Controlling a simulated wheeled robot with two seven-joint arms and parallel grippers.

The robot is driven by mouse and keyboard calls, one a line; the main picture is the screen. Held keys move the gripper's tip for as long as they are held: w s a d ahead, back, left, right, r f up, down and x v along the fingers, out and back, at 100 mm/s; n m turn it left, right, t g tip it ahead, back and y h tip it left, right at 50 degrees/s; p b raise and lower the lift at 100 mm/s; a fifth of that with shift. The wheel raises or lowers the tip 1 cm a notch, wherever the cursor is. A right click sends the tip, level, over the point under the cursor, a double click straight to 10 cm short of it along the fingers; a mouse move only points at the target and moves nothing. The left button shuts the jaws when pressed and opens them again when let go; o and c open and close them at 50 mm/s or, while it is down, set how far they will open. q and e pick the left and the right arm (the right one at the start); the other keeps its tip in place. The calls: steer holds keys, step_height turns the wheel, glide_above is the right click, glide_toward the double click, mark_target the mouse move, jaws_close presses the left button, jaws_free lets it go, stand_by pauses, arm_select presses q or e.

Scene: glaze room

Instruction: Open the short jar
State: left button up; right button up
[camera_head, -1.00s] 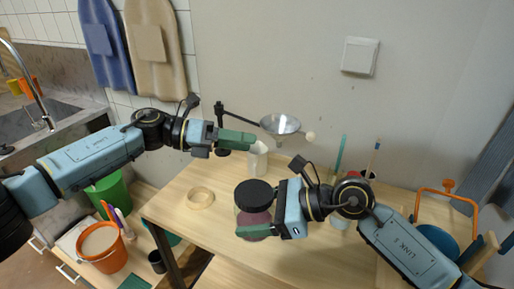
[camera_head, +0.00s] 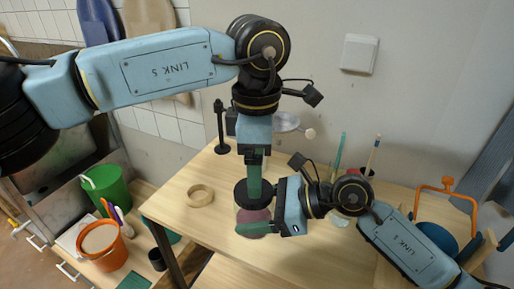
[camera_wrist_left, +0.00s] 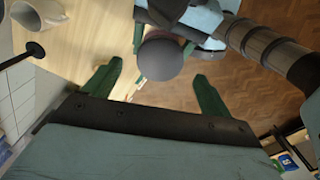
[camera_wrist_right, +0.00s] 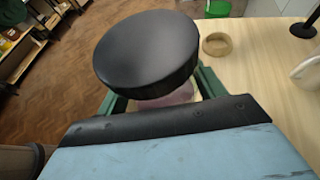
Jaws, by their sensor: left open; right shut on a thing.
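The short jar (camera_head: 251,216) has a purplish body and a wide black lid (camera_head: 241,190), which is on it. It is near the table's front edge; I cannot tell if it touches the table. My right gripper (camera_head: 262,229) is shut on the jar body from the right, below the lid. In the right wrist view the lid (camera_wrist_right: 150,50) stands above the fingers, with the body (camera_wrist_right: 168,96) between them. My left gripper (camera_head: 254,190) points down over the lid and is open. In the left wrist view the lid (camera_wrist_left: 160,58) shows between its spread fingers.
A wooden ring (camera_head: 200,196) lies left of the jar on the table (camera_head: 178,213). A funnel (camera_head: 287,122) on a black stand (camera_head: 220,125) is behind. An orange bucket (camera_head: 101,259) is at lower left.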

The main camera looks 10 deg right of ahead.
arm_select(q)
steer(key=shift+f, duration=2.5)
steer(key=c, duration=1)
steer(key=shift+w+n, duration=0.15)
steer(key=shift+n, duration=1.35)
steer(key=shift+r, duration=0.15)
steer(key=shift+r, duration=1)
